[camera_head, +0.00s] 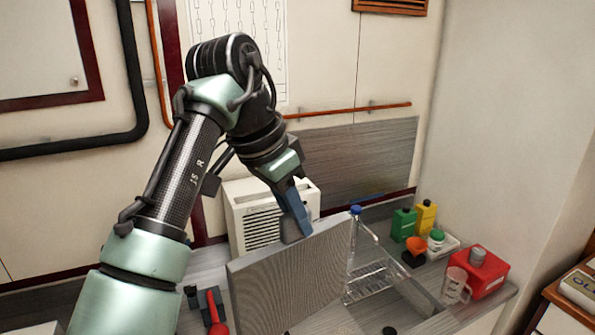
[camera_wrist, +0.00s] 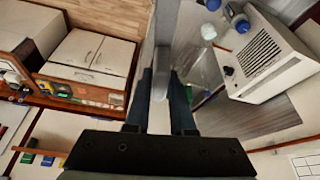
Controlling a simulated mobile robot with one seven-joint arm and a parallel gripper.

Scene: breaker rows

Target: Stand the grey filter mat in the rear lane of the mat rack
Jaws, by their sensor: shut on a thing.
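The grey filter mat (camera_head: 292,274) is a broad, thin, finely ribbed panel, upright on edge at the front middle of the worktop in the head view. My gripper (camera_head: 296,226) is shut on its top edge from above. In the wrist view the mat is a narrow pale grey strip (camera_wrist: 161,80) between my two fingers (camera_wrist: 160,105). A wire-like frame (camera_head: 375,280), perhaps the mat rack, stands right of the mat. Its lanes cannot be made out, and the mat hides part of that area. I cannot tell whether the mat's lower edge touches anything.
A white louvred unit (camera_head: 240,215) stands behind the mat. A red tool (camera_head: 216,318) lies left of it.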

